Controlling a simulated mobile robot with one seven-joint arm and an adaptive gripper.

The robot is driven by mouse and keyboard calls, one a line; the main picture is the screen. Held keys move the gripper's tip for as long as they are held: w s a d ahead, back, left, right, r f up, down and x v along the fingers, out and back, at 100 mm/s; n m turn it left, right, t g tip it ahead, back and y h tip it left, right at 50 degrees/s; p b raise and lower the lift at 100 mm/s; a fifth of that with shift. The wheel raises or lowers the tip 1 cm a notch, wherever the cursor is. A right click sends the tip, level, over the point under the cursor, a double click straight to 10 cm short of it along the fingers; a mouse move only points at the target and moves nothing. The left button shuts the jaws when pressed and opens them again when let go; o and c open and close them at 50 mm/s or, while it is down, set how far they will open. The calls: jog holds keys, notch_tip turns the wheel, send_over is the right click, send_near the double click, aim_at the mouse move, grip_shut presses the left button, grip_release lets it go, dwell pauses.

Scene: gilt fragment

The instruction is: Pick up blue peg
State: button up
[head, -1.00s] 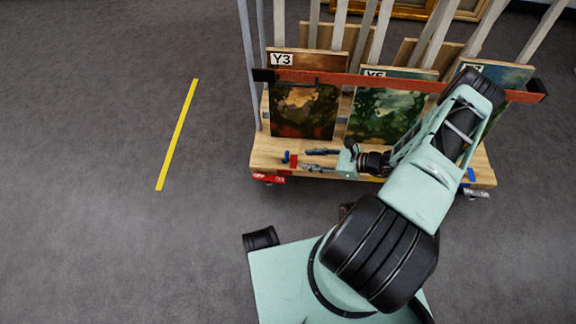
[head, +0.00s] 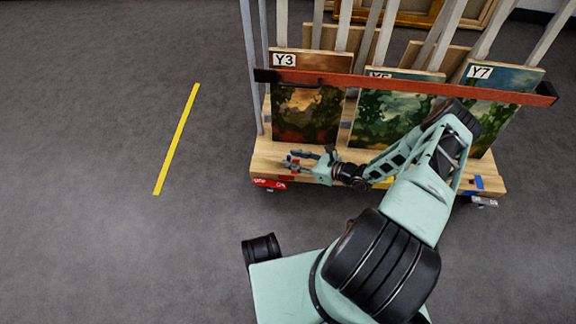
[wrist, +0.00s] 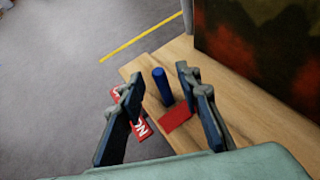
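The blue peg (wrist: 161,86) stands upright on the wooden cart deck (wrist: 240,115) in the wrist view, near the deck's edge. My gripper (wrist: 158,78) is open, with one dark finger on each side of the peg in that view and visible gaps between. I cannot tell whether the fingertips are level with the peg. A flat red piece (wrist: 175,117) lies on the deck nearer the gripper's palm, also between the fingers. In the head view my gripper (head: 291,160) is low over the deck's left end, and the peg is hard to make out there.
Paintings labelled Y3 (head: 306,112) and Y7 (head: 487,107) lean behind a red crossbar (head: 400,84). Grey posts (head: 250,60) rise from the cart. A red label (head: 269,184) is on the deck's front edge. Grey floor with a yellow line (head: 177,138) lies clear to the left.

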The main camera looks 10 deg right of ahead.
jog(key=shift+x, duration=1.2)
grip_shut()
jog(key=shift+r, duration=0.15)
